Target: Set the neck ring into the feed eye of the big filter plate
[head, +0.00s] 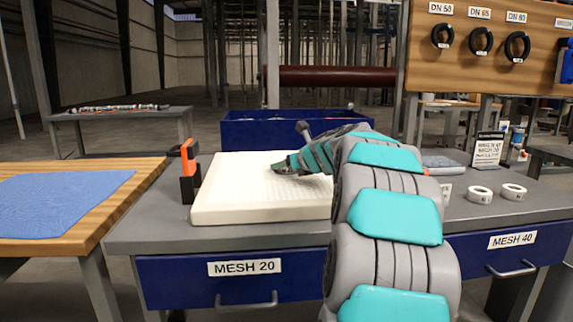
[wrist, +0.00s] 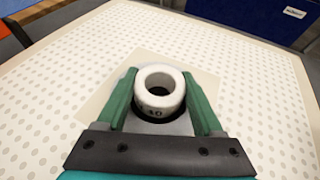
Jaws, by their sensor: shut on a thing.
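The big filter plate (head: 222,205) is a thick white slab lying on the grey bench. In the wrist view its dotted face (wrist: 255,95) surrounds a smooth, paler square at the middle. My gripper (wrist: 158,77) is over that square and shut on a white neck ring (wrist: 160,103). The ring has a dark central hole and a dark marking that seems to read 40. The feed eye is mostly hidden beneath the ring and fingers; I cannot tell whether the ring is seated or above it. In the head view my gripper (head: 284,165) is low over the plate; the ring is hidden there.
More white rings (head: 480,195) stand on the bench at right. An orange and black upright clamp (head: 189,170) is close to the plate's left side. A blue bin (head: 250,133) is behind. A blue cloth (head: 60,200) covers the wooden table at left.

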